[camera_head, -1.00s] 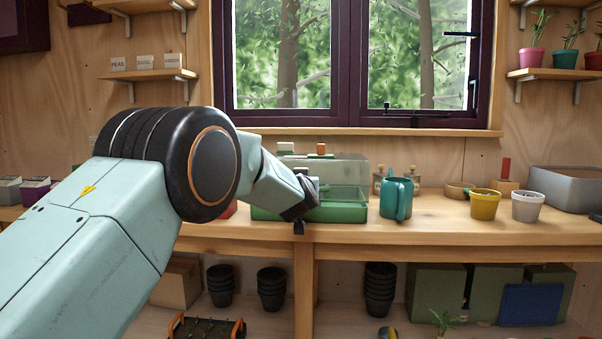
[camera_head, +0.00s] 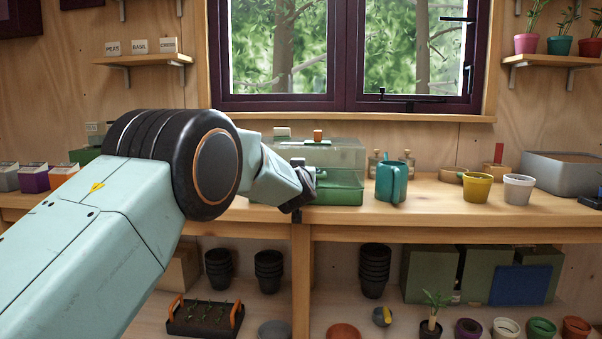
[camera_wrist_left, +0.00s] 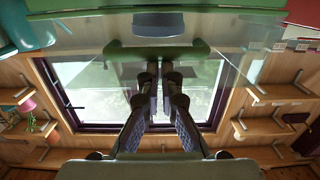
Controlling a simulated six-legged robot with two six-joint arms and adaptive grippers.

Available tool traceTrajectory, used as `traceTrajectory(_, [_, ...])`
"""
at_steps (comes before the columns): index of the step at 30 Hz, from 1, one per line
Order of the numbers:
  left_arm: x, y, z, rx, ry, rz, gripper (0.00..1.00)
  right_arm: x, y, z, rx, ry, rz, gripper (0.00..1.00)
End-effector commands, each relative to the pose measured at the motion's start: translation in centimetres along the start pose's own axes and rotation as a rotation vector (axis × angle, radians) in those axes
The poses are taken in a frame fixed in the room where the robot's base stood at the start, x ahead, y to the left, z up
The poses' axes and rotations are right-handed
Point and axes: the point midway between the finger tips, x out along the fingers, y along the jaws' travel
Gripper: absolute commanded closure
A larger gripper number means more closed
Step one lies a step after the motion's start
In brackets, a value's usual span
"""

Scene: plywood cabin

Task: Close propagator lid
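The propagator stands on the bench below the window, with a green tray (camera_head: 340,198) and a clear lid (camera_head: 342,157). The lid extends down over the tray; I cannot tell whether its front edge is fully seated. My left gripper (camera_head: 299,205) is at the propagator's front left. In the left wrist view its fingertips (camera_wrist_left: 160,72) are nearly together, with the clear lid (camera_wrist_left: 85,65) and a green bar (camera_wrist_left: 190,52) just past them. Nothing shows held between them. My left forearm hides the propagator's left end. My right gripper is not in view.
A teal watering can (camera_head: 391,181) stands close to the propagator's right side. Yellow (camera_head: 477,187) and white (camera_head: 518,189) pots and a grey tub (camera_head: 560,176) are further right. Small bottles (camera_head: 378,163) stand behind the can. The bench front before the can is clear.

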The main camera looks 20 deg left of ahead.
Motion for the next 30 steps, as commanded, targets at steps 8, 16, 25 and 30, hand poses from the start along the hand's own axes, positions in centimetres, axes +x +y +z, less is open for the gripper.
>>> traceTrajectory(8, [-0.4,-0.2,0.0,0.005,-0.034,0.005,1.00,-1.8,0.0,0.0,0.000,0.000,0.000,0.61])
traceTrajectory(16, [-0.8,-0.7,-4.6,0.000,-0.002,0.002,1.00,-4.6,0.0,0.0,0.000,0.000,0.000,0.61])
traceTrajectory(25, [-3.7,-0.8,-2.0,0.002,-0.001,0.001,1.00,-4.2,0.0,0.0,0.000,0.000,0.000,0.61])
traceTrajectory(30, [-5.6,-0.8,-0.8,0.003,0.000,0.002,1.00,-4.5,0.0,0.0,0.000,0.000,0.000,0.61])
